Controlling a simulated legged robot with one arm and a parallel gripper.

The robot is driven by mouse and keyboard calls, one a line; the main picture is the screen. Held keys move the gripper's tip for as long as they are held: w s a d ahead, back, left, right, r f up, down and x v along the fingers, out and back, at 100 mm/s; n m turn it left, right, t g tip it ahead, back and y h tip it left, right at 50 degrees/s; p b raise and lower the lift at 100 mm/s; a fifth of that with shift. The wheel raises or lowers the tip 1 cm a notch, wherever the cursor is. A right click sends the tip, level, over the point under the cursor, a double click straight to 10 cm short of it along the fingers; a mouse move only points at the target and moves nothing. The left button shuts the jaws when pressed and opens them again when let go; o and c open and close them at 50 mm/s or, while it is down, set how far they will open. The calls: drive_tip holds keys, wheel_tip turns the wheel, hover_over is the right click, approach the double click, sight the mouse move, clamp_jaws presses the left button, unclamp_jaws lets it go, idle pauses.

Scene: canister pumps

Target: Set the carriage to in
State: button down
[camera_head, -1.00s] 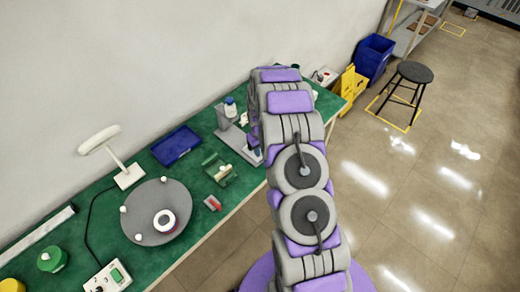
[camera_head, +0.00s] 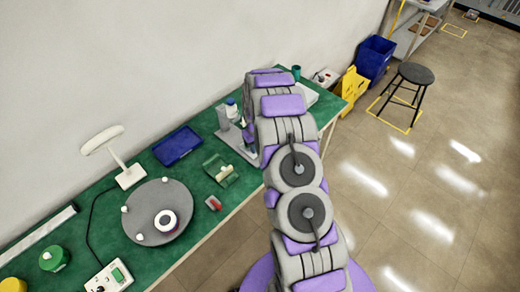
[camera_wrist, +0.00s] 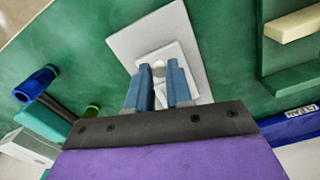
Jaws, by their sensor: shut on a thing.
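In the wrist view, my gripper (camera_wrist: 158,88) has two blue fingers. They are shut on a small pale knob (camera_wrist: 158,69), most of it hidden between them. The knob sits over a white block (camera_wrist: 172,52) on a light grey plate (camera_wrist: 133,42). I take the block with its knob for the carriage, but its in or out position cannot be told. In the head view, a grey stand (camera_head: 224,136) with a blue-capped bottle (camera_head: 231,108) is beside my arm, which hides the fingers and most of the plate.
A green holder with a cream bar (camera_head: 221,171), a red-and-grey item (camera_head: 213,204), a blue tray (camera_head: 176,146) and a round grey disc (camera_head: 158,212) are on the green bench. The wrist view shows a blue-ringed tube (camera_wrist: 36,83) at left. A stool (camera_head: 402,92) stands right.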

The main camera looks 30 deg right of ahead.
drive_tip(key=shift+w+a, duration=0.25)
drive_tip(key=shift+w, duration=0.5)
drive_tip(key=shift+w+a, duration=0.3)
drive_tip(key=shift+w, duration=0.4)
drive_tip(key=shift+w+a, duration=0.25)
drive_tip(key=shift+w, duration=0.5)
drive_tip(key=c, duration=1)
unclamp_jaws()
drive_tip(key=shift+r, duration=0.1)
wheel_tip(320, 180, up, 17)
drive_tip(key=shift+r+p, duration=0.1)
drive_tip(key=shift+p, duration=0.9)
drive_tip(key=shift+c, duration=0.2)
